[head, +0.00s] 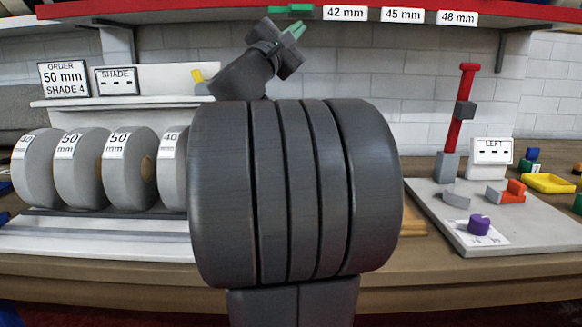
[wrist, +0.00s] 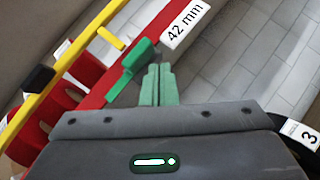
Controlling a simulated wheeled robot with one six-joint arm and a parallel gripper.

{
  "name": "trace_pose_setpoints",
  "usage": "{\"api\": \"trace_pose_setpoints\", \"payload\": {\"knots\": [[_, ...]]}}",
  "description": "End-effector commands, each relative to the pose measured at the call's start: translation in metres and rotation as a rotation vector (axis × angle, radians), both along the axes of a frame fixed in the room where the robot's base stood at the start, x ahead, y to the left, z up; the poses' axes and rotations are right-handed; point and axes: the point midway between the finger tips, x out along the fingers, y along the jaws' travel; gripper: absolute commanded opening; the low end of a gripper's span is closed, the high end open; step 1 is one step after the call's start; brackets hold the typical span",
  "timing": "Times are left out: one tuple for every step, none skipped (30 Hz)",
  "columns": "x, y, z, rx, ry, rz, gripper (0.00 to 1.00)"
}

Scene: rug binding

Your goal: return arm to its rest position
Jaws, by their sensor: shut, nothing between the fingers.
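My gripper (head: 296,28) is raised at the top middle of the head view, just below the red shelf edge. Its green fingers show in the wrist view (wrist: 158,84), pressed together with nothing between them. My own dark arm links fill the middle of the head view and hide part of the bench. A green piece (wrist: 132,72) at the red shelf edge lies just left of the fingers in the wrist view; I cannot tell whether they touch.
The red shelf (head: 180,14) runs overhead with a 42 mm label (head: 344,13). Grey rolls (head: 80,168) stand on the bench at left. A grey board (head: 520,222) at right carries a red post (head: 466,110) and a purple knob (head: 479,224). A yellow tray (head: 549,184) lies beyond.

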Motion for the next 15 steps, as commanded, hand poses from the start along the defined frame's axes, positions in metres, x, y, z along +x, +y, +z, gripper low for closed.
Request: {"api": "trace_pose_setpoints", "payload": {"knots": [[0.001,0.002,0.009,0.02,-0.003,0.006,0.0],[0.002,0.003,0.01,0.034,-0.004,0.01,0.0],[0.003,0.004,0.012,0.051,-0.006,0.014,0.0],[0.004,0.005,0.013,0.064,-0.007,0.015,0.0],[0.004,0.005,0.014,0.078,-0.009,0.017,0.0],[0.005,0.006,0.015,0.095,-0.011,0.021,0.0],[0.006,0.007,0.016,0.107,-0.012,0.023,0.0],[0.006,0.008,0.018,0.122,-0.014,0.025,0.0],[0.007,0.008,0.019,0.138,-0.016,0.027,0.0],[0.007,0.009,0.02,0.15,-0.017,0.029,0.0],[0.008,0.01,0.021,0.163,-0.018,0.031,0.0],[0.009,0.011,0.022,0.18,-0.019,0.034,0.0],[0.009,0.012,0.023,0.193,-0.02,0.035,0.0],[0.01,0.012,0.024,0.206,-0.021,0.036,0.0],[0.011,0.013,0.025,0.222,-0.021,0.038,0.0]]}}
